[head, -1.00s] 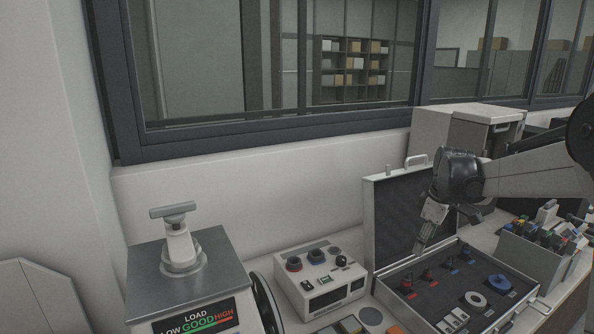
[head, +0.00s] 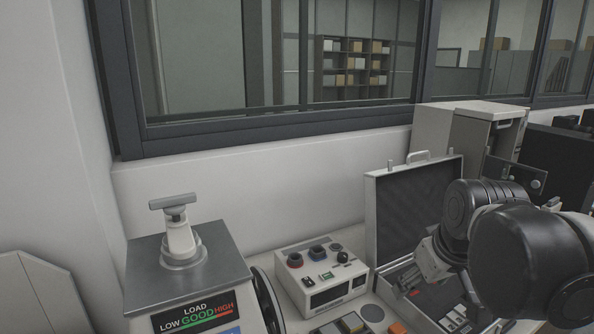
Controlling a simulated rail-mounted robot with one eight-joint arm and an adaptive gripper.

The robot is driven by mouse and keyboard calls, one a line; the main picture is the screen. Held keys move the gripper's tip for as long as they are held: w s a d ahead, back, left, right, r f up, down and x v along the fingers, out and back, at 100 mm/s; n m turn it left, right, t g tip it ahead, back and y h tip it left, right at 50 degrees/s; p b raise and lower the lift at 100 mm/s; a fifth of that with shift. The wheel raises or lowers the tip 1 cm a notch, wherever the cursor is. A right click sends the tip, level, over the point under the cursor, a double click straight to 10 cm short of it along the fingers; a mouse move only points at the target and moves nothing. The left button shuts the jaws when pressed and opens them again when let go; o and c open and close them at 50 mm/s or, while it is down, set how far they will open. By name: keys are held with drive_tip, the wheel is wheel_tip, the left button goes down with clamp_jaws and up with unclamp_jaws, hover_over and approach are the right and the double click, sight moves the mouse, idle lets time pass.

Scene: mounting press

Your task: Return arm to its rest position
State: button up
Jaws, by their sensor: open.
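My arm (head: 525,255) fills the lower right, its large dark joints close to the camera. My gripper (head: 430,262) shows at the arm's left side as a light grey part in front of the open case (head: 412,205). It is open, and I see nothing held in it. The fingertips are partly hidden, so I cannot tell their exact height over the case. The arm hides most of the case's tray and the things in its foam.
A press (head: 190,275) with a T-handle and a load display stands at left. A control box (head: 322,278) with knobs sits between it and the case. A grey cabinet (head: 465,135) stands behind the case. A window wall runs along the back.

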drive_tip(key=s+a+f+m+t, duration=0.1)
drive_tip(key=s+a+f+m, duration=0.1)
drive_tip(key=s+f, duration=0.3)
drive_tip(key=s+m, duration=0.1)
drive_tip(key=s, duration=0.3)
drive_tip(key=shift+s+a+t+b, duration=0.3)
drive_tip(key=shift+s+a+t, duration=0.1)
